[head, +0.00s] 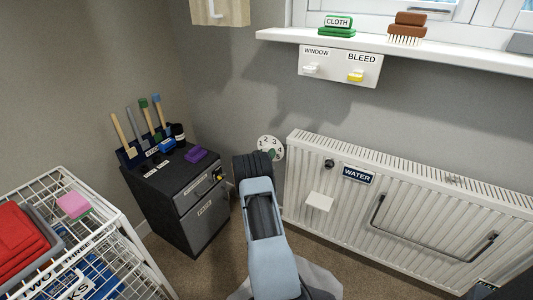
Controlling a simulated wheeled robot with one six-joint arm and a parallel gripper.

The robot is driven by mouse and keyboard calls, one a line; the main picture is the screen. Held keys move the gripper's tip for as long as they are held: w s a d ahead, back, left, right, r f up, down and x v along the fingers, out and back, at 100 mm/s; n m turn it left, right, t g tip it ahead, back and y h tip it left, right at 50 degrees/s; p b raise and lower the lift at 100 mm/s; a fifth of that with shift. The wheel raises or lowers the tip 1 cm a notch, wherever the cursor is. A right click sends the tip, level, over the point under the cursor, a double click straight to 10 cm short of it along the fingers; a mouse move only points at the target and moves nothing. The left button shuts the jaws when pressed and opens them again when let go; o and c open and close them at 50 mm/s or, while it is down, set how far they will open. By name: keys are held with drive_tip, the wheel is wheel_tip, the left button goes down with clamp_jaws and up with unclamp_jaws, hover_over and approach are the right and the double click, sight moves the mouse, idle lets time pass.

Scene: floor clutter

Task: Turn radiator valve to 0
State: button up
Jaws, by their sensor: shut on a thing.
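A small green part shows low on the dial. My gripper (262,160) is at the valve, in front of the dial's lower left part, and is shut on the valve. My arm hides the fingertips, most of the knob and the rest of the scale, so I cannot read the setting or see the 0.
A dark drawer cabinet (205,217) with tools stands left of my arm. A white wire rack (105,232) with a red bin is at the lower left. The windowsill (455,55) overhangs above.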

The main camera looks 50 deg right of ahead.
drive_tip(key=shift+n, duration=0.8)
drive_tip(key=o, duration=0.9)
drive_tip(key=p+v, duration=0.2)
drive_tip(key=v, duration=1.1)
drive_tip(key=shift+a+p, duration=0.35)
drive_tip(key=shift+a, duration=0.05)
